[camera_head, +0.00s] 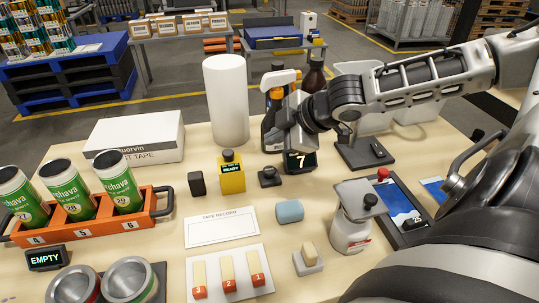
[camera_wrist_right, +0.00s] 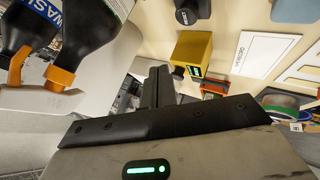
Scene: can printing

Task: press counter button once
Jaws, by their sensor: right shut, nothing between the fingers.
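The counter's dark display (camera_head: 300,161) reads 7. To its left on the table is a small black button unit (camera_head: 269,176) with a round top. A dark rounded piece at the top edge of the right wrist view (camera_wrist_right: 187,13) looks like this button unit. My right gripper (camera_head: 293,127) is above and behind the display, in front of the spray bottles. Its fingers are shut and empty in the wrist view (camera_wrist_right: 158,86), apart from the button unit. Its fingertips are hard to make out in the head view. My left gripper is not in view.
A yellow box with a lit screen (camera_head: 232,178) and a black block (camera_head: 197,184) stand left of the button unit. Bottles (camera_head: 313,77) and a white cylinder (camera_head: 226,98) stand behind. A blue block (camera_head: 289,211) lies in front.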

